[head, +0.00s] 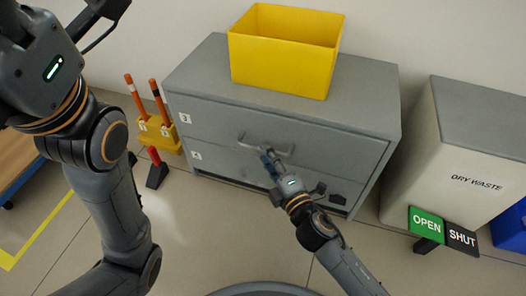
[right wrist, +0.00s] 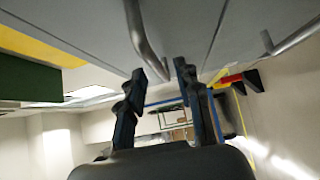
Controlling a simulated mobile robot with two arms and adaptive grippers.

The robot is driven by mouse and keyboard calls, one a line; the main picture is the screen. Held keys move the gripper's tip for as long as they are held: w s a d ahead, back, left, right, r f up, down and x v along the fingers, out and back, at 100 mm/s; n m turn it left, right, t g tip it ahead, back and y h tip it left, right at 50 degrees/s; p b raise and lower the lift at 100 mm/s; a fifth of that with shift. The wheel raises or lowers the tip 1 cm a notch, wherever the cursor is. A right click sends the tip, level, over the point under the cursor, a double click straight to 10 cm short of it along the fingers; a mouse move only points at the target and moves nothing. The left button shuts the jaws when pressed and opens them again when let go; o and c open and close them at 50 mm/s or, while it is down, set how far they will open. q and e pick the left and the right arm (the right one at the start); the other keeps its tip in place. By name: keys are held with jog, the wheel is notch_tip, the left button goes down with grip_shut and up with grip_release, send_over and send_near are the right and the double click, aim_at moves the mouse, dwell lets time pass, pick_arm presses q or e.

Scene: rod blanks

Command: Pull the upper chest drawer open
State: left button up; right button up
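The grey chest (head: 345,85) has two drawers, and its upper drawer (head: 215,122) looks flush with the body. The upper drawer's bar handle (head: 280,152) runs across the front. My right gripper (head: 268,160) is at this handle. In the right wrist view, its two dark fingers (right wrist: 160,70) stand apart, with the handle bar (right wrist: 143,40) reaching into the space between the tips. Contact cannot be made out. My left gripper's housing (head: 45,65) shows large at upper left; its fingertips are not clearly in view.
A yellow bin (head: 280,60) stands on the chest. A yellow holder (head: 162,135) with orange-handled tools stands left of it. A white dry-waste bin (head: 455,150) and an OPEN/SHUT sign (head: 443,231) are to the right. Floor in front is mostly clear.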

jog(key=shift+b+x, duration=0.35)
jog(key=shift+x, duration=1.15)
grip_shut()
